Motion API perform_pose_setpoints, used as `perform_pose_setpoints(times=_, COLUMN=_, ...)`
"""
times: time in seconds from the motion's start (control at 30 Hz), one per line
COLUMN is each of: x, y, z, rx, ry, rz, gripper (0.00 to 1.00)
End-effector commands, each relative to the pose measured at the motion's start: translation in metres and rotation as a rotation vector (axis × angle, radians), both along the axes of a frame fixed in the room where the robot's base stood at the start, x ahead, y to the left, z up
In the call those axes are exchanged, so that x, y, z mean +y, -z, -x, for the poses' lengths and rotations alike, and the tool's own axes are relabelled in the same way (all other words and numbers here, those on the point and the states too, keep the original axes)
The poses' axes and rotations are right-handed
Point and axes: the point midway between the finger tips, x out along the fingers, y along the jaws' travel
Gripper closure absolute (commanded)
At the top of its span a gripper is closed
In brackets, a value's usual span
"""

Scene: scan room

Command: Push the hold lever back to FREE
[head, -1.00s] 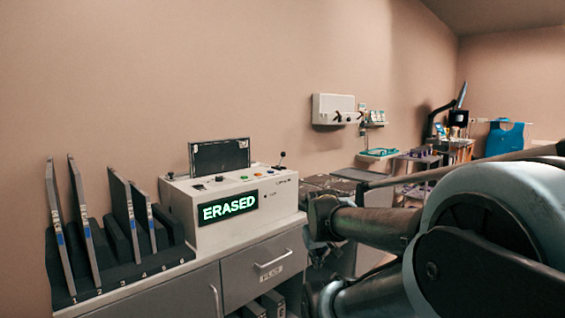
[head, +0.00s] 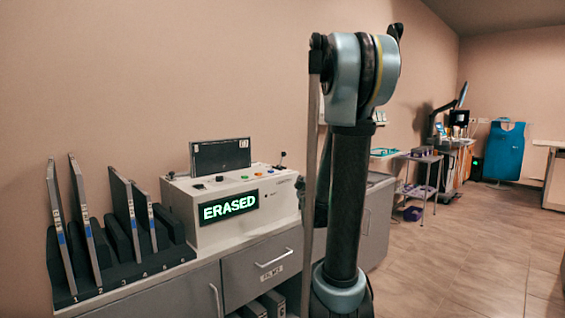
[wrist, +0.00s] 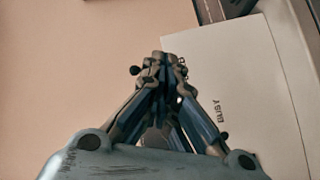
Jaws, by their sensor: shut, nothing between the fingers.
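The hold lever (head: 281,159) is a short stalk with a black knob at the right rear of the top of the white machine (head: 178,204). Its FREE marking is not readable. In the wrist view my gripper (wrist: 162,62) is shut and empty, over the edge of a white surface marked "BUSY" (wrist: 217,110). A small dark round knob (wrist: 134,70) shows just left of the fingertips; I cannot tell whether it is the lever's. In the head view my fingertips cannot be made out clearly beside my upright arm.
The machine's green display reads "ERASED" (head: 229,208). A black rack (head: 125,267) with several upright plates stands at left. Grey drawers (head: 262,262) are below. The wall is close behind the machine; open floor (head: 465,240) lies at right.

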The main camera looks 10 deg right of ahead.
Motion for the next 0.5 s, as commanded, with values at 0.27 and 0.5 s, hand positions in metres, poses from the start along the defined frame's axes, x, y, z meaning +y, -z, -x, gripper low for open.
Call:
perform_pose_setpoints(times=0.27, x=0.027, y=-0.021, z=-0.031, rx=-0.222, ry=-0.119, rz=0.224, gripper=1.0)
perform_pose_setpoints(times=0.5, x=0.04, y=-0.026, z=-0.036, rx=-0.308, ry=-0.162, rz=0.313, gripper=1.0)
